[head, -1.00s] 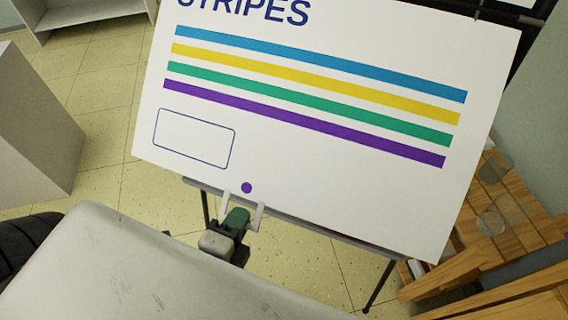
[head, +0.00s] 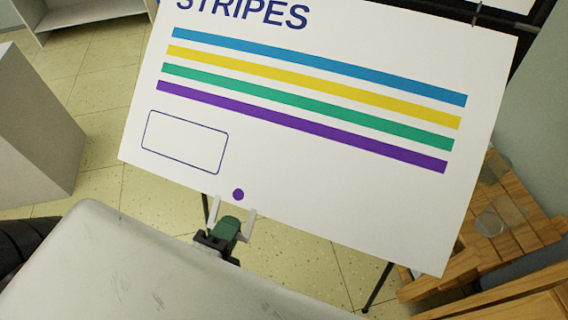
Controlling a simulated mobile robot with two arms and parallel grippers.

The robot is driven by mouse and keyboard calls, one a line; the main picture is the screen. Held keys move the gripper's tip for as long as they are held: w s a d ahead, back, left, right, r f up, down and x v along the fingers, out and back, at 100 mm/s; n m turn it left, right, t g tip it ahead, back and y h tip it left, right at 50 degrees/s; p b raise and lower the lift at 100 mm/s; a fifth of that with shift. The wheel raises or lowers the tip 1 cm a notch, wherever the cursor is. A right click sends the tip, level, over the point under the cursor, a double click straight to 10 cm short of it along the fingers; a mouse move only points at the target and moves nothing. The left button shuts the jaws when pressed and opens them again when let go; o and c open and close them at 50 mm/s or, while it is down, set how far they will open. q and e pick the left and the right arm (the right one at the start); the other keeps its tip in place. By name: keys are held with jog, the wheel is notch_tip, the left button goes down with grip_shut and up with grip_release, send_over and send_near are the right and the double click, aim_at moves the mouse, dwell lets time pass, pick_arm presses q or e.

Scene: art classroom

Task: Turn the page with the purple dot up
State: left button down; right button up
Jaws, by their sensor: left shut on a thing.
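The page with the purple dot (head: 320,180) is a large white sheet headed "STRIPES", with blue, yellow, green and purple bands and an empty outlined box. It hangs tilted on a stand. The purple dot (head: 238,195) is near its lower edge, left of the middle. My left gripper (head: 235,207) is at that edge, just below the dot, with a pale finger to either side and a green part between. It is shut on the page's lower edge; the exact contact is hard to see. My right gripper is not in view.
Dark stand legs (head: 378,287) show below the page. A wooden piece of furniture (head: 500,215) with clear round glassware stands at right. A grey block (head: 35,130) stands at left, and a white shelf (head: 75,12) is at the back left. Speckled floor (head: 95,140) lies open between.

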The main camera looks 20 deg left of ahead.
pick_arm(q)
jog(key=s+r+p, duration=0.1)
jog(key=r+p, duration=0.1)
jog(key=s+r+p, duration=0.2)
jog(key=shift+s+r, duration=0.2)
jog(key=shift+r, duration=0.1)
jog(key=s+r+p, duration=0.4)
jog(key=r+p, duration=0.4)
jog(key=shift+r, duration=0.25)
dwell(0.6)
jog(key=shift+s+d, duration=0.1)
